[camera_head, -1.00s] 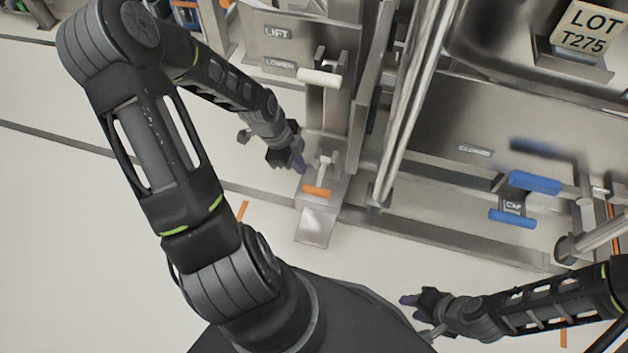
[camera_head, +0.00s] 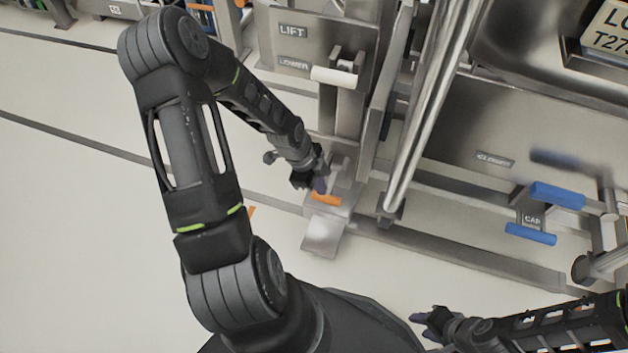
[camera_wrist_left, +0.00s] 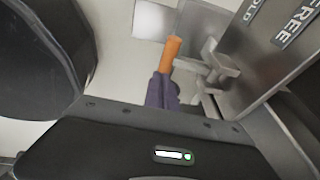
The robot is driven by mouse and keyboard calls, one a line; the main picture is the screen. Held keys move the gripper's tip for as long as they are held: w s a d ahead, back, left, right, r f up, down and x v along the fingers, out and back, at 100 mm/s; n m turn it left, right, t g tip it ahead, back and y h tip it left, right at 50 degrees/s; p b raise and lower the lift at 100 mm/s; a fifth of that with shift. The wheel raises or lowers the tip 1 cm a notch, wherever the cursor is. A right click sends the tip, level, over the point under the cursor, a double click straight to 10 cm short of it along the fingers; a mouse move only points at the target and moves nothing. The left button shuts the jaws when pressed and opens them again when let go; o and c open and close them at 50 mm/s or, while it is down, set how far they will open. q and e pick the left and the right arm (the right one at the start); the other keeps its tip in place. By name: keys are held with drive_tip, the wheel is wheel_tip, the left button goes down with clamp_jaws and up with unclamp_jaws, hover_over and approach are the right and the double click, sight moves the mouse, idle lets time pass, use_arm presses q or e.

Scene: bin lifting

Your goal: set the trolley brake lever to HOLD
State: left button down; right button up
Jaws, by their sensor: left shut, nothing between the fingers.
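The brake lever's orange grip (camera_head: 327,199) sits on a metal bracket low on the trolley, above a sloping metal pedal plate (camera_head: 322,236). My left gripper (camera_head: 320,184) is shut and empty, with its purple fingertips right at the grip in the head view. In the left wrist view the orange grip (camera_wrist_left: 171,52) stands just beyond my purple fingers (camera_wrist_left: 161,92). I cannot tell whether they touch. Beside it are a FREE label (camera_wrist_left: 297,25) and a partly cut-off label ending in "LD" (camera_wrist_left: 250,10). My right gripper (camera_head: 420,318) is low at the right, away from the lever, its fingers unclear.
A white-handled lever (camera_head: 334,76) with LIFT and LOWER labels stands above. Upright metal rails (camera_head: 418,120) are right of the brake bracket. Blue CAP handles (camera_head: 531,234) are further right. Open floor (camera_head: 70,230) lies to the left.

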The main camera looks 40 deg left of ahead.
sight(323, 201)
use_arm(q)
drive_tip(key=f, duration=0.1)
drive_tip(key=w+f+b, duration=0.1)
drive_tip(key=f, duration=0.3)
drive_tip(key=shift+w+a+b, duration=0.1)
drive_tip(key=shift+w+b, duration=0.2)
drive_tip(key=shift+b, duration=0.05)
drive_tip(key=shift+f, duration=0.1)
drive_tip(key=f, duration=0.3)
drive_tip(key=shift+s+f+b, duration=0.15)
drive_tip(key=shift+s+b, duration=0.05)
drive_tip(key=shift+b, duration=0.2)
